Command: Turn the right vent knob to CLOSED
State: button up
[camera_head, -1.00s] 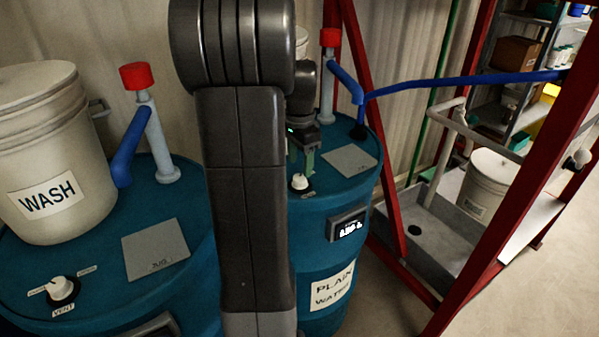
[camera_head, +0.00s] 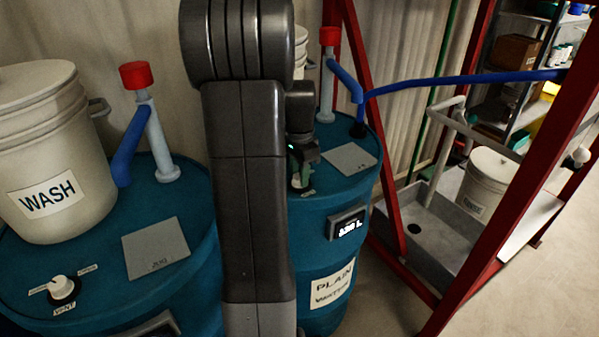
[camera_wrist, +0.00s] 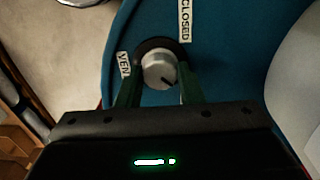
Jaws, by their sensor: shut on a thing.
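The right vent knob (camera_wrist: 158,68) is a round pale knob on a dark base, on top of the teal PLAIN WATER drum (camera_head: 345,215). A dark mark on its face points to the lower right in the wrist view. A CLOSED label (camera_wrist: 185,20) lies beyond the knob, up and right of it, and a VENT label (camera_wrist: 123,64) lies to its left. My gripper (camera_wrist: 159,84) is shut on the knob, with one green finger on each side. In the head view my gripper (camera_head: 300,180) is down at the drum top and mostly hides the knob.
The left WASH drum has its own vent knob (camera_head: 62,288) and a white bucket (camera_head: 45,150). A grey plate (camera_head: 348,158) lies beside my gripper. A red frame (camera_head: 510,190) stands to the right.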

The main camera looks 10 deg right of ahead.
jog(key=shift+n, duration=0.3)
jog(key=n, duration=0.3)
jog(key=shift+n, duration=0.3)
jog(key=n, duration=0.4)
jog(key=shift+n+p, duration=0.3)
jog(key=shift+p, duration=0.05)
jog(key=n, duration=0.4)
jog(key=shift+n, duration=2.5)
jog(key=o, duration=1)
jog(key=shift+c, duration=0.2)
